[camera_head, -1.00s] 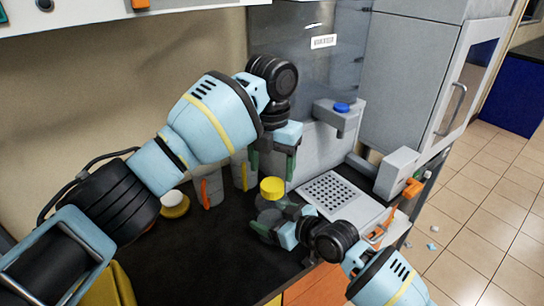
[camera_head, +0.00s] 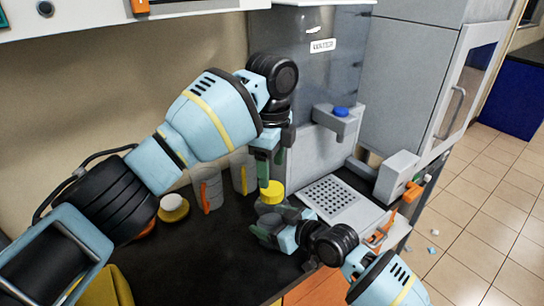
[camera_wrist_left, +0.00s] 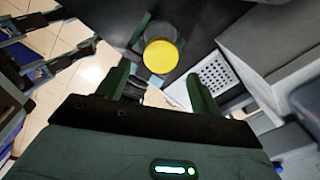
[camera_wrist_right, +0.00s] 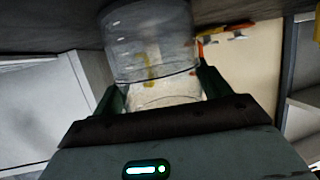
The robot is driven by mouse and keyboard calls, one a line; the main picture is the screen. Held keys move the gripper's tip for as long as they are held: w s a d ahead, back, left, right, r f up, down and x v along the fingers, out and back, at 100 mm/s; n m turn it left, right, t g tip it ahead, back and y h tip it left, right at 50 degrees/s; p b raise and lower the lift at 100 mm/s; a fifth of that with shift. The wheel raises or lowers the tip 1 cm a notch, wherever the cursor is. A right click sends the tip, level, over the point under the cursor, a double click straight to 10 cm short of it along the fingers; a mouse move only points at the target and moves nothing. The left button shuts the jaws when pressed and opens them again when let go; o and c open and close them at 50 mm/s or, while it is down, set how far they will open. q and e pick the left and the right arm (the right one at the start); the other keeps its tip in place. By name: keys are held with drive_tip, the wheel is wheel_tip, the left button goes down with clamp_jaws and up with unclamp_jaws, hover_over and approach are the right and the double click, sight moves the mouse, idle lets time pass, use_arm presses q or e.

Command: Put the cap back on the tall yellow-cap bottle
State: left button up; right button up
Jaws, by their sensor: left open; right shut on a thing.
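The yellow cap (camera_head: 272,191) sits at the top of a clear bottle (camera_head: 268,222) on the dark counter. I cannot tell whether it is fully seated. My right gripper (camera_wrist_right: 160,82) is shut around the clear bottle (camera_wrist_right: 150,40) from the side. My left gripper (camera_head: 271,170) is open and empty, pointing down just above the cap. In the left wrist view the cap (camera_wrist_left: 160,56) shows between and beyond the spread fingers (camera_wrist_left: 158,74). The bottle's lower part is partly hidden by my right gripper in the head view.
Two grey containers, one with an orange stripe (camera_head: 207,190) and one with a yellow stripe (camera_head: 243,174), stand behind. A white-topped yellow item (camera_head: 173,206) is at left. A perforated plate (camera_head: 333,196) and a machine with a blue-topped bracket (camera_head: 336,124) are at right.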

use_arm(q)
drive_tip(key=n, duration=0.3)
drive_tip(key=shift+r, duration=0.1)
drive_tip(key=n, duration=0.5)
drive_tip(key=shift+r, duration=0.1)
drive_tip(key=n, duration=0.6)
drive_tip(key=shift+r, duration=0.2)
drive_tip(key=n, duration=0.3)
drive_tip(key=shift+r, duration=0.1)
drive_tip(key=n, duration=0.5)
drive_tip(key=shift+r, duration=0.1)
drive_tip(key=n, duration=0.3)
drive_tip(key=shift+r, duration=0.1)
drive_tip(key=n, duration=0.4)
drive_tip(key=shift+r+n, duration=0.15)
drive_tip(key=shift+n, duration=0.15)
